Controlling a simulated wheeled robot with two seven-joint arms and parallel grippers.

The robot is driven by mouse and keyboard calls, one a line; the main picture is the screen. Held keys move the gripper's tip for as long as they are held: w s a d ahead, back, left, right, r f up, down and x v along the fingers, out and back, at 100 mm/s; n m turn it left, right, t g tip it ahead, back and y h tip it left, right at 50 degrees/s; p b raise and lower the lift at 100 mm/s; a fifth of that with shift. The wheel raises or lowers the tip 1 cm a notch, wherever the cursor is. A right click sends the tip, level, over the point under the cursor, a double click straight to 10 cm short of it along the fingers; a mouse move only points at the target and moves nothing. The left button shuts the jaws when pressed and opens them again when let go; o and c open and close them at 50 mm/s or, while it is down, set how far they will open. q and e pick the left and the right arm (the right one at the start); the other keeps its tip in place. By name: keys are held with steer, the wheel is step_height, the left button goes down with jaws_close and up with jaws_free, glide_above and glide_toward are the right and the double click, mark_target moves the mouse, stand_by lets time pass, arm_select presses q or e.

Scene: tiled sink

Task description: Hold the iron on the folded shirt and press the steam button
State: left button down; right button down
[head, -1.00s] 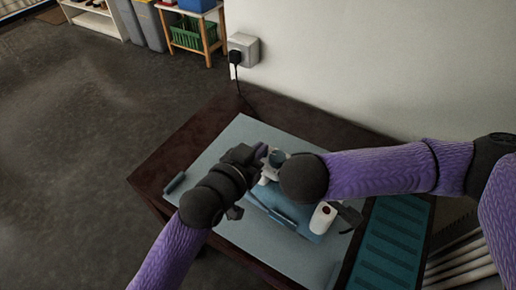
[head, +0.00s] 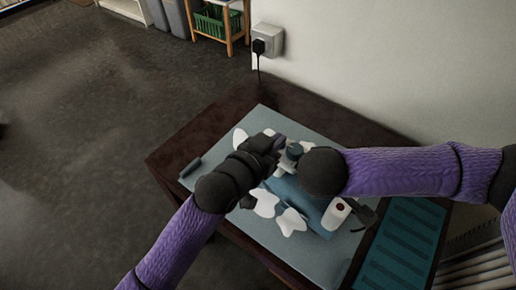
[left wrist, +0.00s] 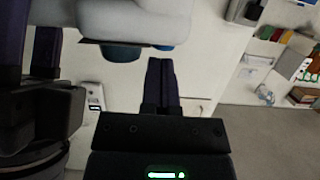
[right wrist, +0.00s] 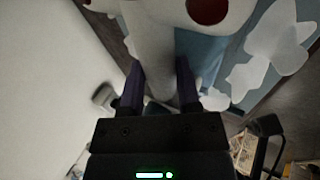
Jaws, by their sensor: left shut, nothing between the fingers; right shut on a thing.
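The iron is white; its heel with a red dot (head: 337,213) shows in the head view, and its dark blue knob (left wrist: 122,53) hangs at the top of the left wrist view. The blue folded shirt (head: 311,206) lies under it, partly hidden by my arms. My right gripper (right wrist: 158,85) is shut around the iron's pale handle (right wrist: 155,55); in the head view my arm hides it. My left gripper (head: 279,142) is shut and empty beside the iron's knob (head: 294,151); its closed fingers also show in the left wrist view (left wrist: 162,75). White puffs (head: 264,203) spread around the iron.
A pale grey board (head: 255,238) lies on the dark brown table (head: 190,145), with a small dark bar (head: 191,168) at its left edge. A teal slatted panel (head: 402,240) is at the right. A black plug (head: 258,46) sits in the wall socket at the back.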

arm_select(q)
step_height(320, 180, up, 2)
steer(key=shift+s+a+r, duration=0.1)
steer(key=shift+r, duration=0.1)
steer(key=v, duration=0.9)
steer(key=shift+s+a, duration=0.2)
steer(key=x, duration=0.3)
steer(key=r+x, duration=0.1)
steer(key=x, duration=0.6)
steer(key=shift+w+d+r, duration=0.1)
steer(key=shift+d+r, duration=0.05)
steer(key=shift+r, duration=0.1)
step_height(320, 180, down, 3)
steer(key=shift+r, duration=0.1)
steer(key=shift+f, duration=0.6)
